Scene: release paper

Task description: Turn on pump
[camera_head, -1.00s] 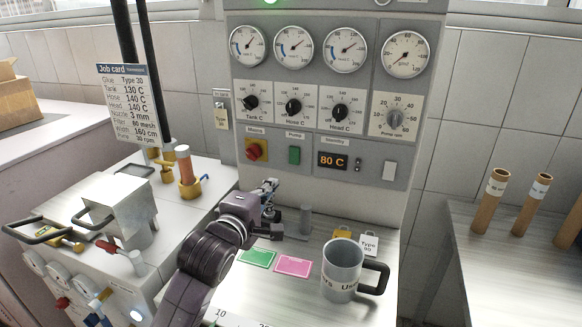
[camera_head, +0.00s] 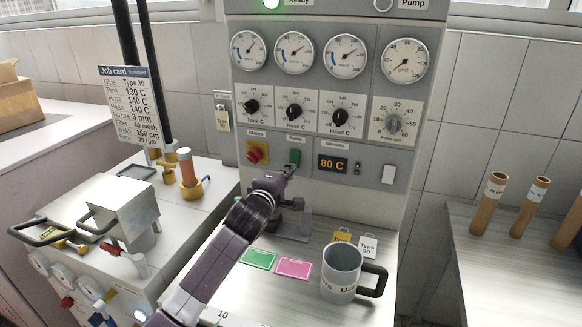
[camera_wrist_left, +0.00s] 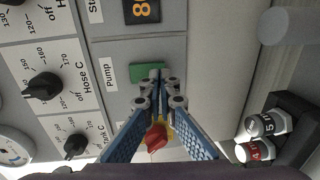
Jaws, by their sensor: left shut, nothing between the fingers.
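The green Pump switch (camera_head: 294,157) is on the grey control panel (camera_head: 300,187), between the red Mains knob (camera_head: 256,153) and the Standby display (camera_head: 332,164). My left gripper (camera_head: 291,171) is shut and empty, with its tips at the lower part of the Pump switch. In the left wrist view the shut fingertips (camera_wrist_left: 158,76) overlap the green switch (camera_wrist_left: 140,72) and hide part of it; I cannot tell whether they touch it. The Pump lamp (camera_head: 383,4) at the panel's top looks grey and unlit. The Ready lamp (camera_head: 271,3) glows green.
A grey mug (camera_head: 342,262) stands on the bench, with green (camera_head: 258,258) and pink (camera_head: 293,268) cards beside it. The metal glue tank (camera_head: 124,205) is at the left. Gauges and dials sit above the switch. Cardboard tubes (camera_head: 488,202) stand at the right.

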